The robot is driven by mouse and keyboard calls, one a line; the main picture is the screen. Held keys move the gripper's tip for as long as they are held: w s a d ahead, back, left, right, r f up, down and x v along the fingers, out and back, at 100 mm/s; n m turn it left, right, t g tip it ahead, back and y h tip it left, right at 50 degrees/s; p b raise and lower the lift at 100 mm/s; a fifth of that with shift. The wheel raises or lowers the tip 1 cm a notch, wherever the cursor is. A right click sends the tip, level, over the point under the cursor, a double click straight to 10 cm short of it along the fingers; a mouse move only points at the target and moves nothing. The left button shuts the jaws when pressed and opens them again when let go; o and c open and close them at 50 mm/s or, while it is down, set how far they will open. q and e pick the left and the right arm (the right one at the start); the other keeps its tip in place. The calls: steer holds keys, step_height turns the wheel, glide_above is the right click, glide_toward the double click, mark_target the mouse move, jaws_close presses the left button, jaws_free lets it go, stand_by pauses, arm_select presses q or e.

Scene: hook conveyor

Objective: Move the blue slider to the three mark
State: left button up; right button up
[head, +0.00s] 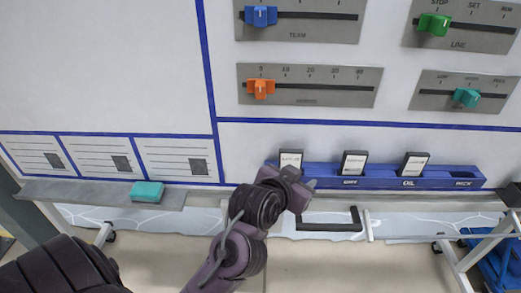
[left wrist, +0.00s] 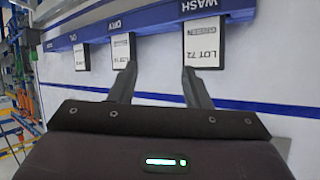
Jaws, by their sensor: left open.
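The blue slider (head: 261,16) sits near the left end of the dark slot on the grey TEAM plate (head: 300,33), at the top of the head view. The plate's top edge is cut off, so its mark numbers are not in view. My left gripper (head: 312,191) is well below the slider, in front of the blue card rack, apart from the slider. In the left wrist view my left gripper (left wrist: 160,80) shows two spread fingers with nothing between them. My right gripper is not in view.
An orange slider (head: 261,88), a green slider (head: 434,24) and a teal slider (head: 466,98) sit on other plates. The blue rack (head: 460,181) holds cards behind my gripper. A teal eraser-like block (head: 147,191) lies on the grey ledge (head: 60,190).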

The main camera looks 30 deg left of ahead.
arm_select(q)
steer(key=w+a+r+n+t+y, duration=0.1)
steer(key=a+r+t+y, duration=0.15)
steer(key=r, duration=0.65)
steer(key=w+a+r+n+t+y, duration=0.15)
steer(key=r+t, duration=0.25)
steer(key=r, duration=0.5)
steer(key=n+y, duration=0.5)
steer(key=y, duration=0.3)
glide_toward(260, 20)
steer(key=x, duration=0.2)
steer(key=p+x, duration=0.1)
steer(key=x, duration=0.6)
steer(key=shift+r+p, duration=0.1)
steer(key=shift+p, duration=0.3)
steer(key=shift+w+a, duration=0.15)
steer(key=shift+w, duration=0.15)
jaws_close()
